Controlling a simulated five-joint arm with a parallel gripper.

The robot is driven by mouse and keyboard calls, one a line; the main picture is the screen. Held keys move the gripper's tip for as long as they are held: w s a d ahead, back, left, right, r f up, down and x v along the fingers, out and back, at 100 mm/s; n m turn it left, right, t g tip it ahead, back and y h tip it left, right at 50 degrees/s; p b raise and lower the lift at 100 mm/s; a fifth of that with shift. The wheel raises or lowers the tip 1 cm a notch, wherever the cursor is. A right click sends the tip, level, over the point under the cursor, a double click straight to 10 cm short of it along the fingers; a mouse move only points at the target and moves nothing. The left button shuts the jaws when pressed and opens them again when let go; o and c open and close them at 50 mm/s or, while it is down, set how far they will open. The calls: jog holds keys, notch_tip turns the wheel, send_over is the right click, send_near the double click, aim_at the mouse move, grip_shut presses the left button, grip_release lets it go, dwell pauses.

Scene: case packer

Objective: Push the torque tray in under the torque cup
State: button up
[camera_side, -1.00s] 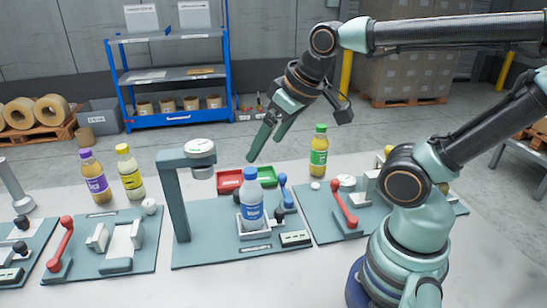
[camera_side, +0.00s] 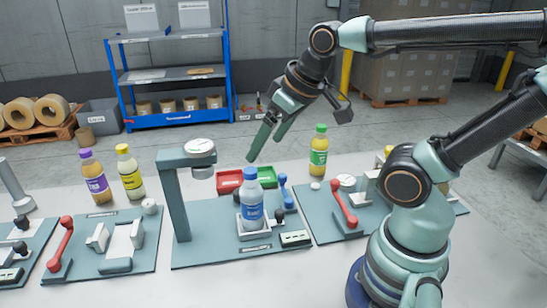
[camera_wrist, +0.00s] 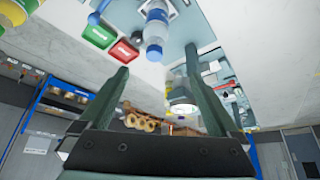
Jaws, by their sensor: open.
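The torque tray (camera_side: 243,235) is a small pale tray on the middle grey-green base plate. A blue-capped bottle (camera_side: 251,208) stands upright on it; the bottle also shows in the wrist view (camera_wrist: 156,30). The torque cup (camera_side: 203,173) hangs under a round white head (camera_side: 200,147) on a post (camera_side: 178,205). The tray is right of the cup and lower, not beneath it. A black knob (camera_side: 278,215) sits at the tray's right side. My gripper (camera_side: 264,146) is open and empty, above and behind the bottle; its fingers (camera_wrist: 157,60) are spread in the wrist view.
A red bin (camera_side: 229,181) and a green bin (camera_side: 267,176) are behind the plate. A blue-handled lever (camera_side: 284,185) stands right of the bottle. Red-handled fixtures (camera_side: 62,243) flank the plate. Purple (camera_side: 95,178), yellow (camera_side: 130,173) and green (camera_side: 319,150) labelled bottles stand farther back.

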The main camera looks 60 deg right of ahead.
jog(key=shift+r, duration=0.25)
jog(key=c, duration=0.7)
jog(key=shift+m, duration=0.5)
jog(key=r, duration=0.4)
jog(key=shift+d+r, duration=0.2)
jog(key=shift+r, duration=0.15)
jog(key=shift+c, duration=0.5)
jog(key=m+g, duration=0.6)
jog(key=m, duration=1.1)
send_over(279, 211)
notch_tip(279, 211, down, 27)
jog(key=shift+d+f, duration=0.1)
grip_shut()
